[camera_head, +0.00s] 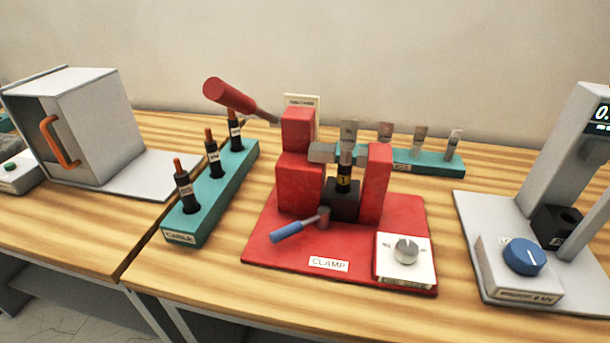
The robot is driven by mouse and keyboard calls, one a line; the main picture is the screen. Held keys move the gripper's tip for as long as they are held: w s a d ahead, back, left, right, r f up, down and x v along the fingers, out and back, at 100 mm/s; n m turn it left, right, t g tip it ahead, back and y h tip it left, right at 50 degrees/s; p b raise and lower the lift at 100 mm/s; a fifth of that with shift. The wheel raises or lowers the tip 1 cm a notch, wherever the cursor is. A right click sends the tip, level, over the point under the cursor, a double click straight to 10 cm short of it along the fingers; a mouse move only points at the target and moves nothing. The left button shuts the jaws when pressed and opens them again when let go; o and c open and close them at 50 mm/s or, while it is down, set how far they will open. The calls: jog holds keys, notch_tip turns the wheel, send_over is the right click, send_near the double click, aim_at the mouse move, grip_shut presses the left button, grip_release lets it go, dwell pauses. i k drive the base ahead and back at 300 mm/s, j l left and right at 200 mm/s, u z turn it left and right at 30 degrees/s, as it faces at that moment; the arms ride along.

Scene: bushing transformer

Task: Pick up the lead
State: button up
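Three short black leads with copper tips and white tags stand upright in a teal rack (208,203) left of the middle: a near one (185,194), a middle one (213,161) and a far one (235,137). The rack's front label seems to read "CABLE". Another black piece with a yellow band (343,178) stands in the red clamp (298,187), with a flat metal lug (347,135) above it. I cannot tell which one the task means. My gripper is not in view.
The clamp has a raised red-handled lever (229,95), a blue-handled lever (287,231) and a dial (405,250). Behind it, a teal rack (434,162) holds metal lugs. A grey box (100,110) stands left, a grey tester with a blue knob (524,256) right.

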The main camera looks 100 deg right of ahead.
aim_at(347, 142)
jog(key=k+z, duration=0.3)
jog(key=k, duration=0.2)
jog(key=k+z, duration=0.25)
jog(key=k, duration=0.3)
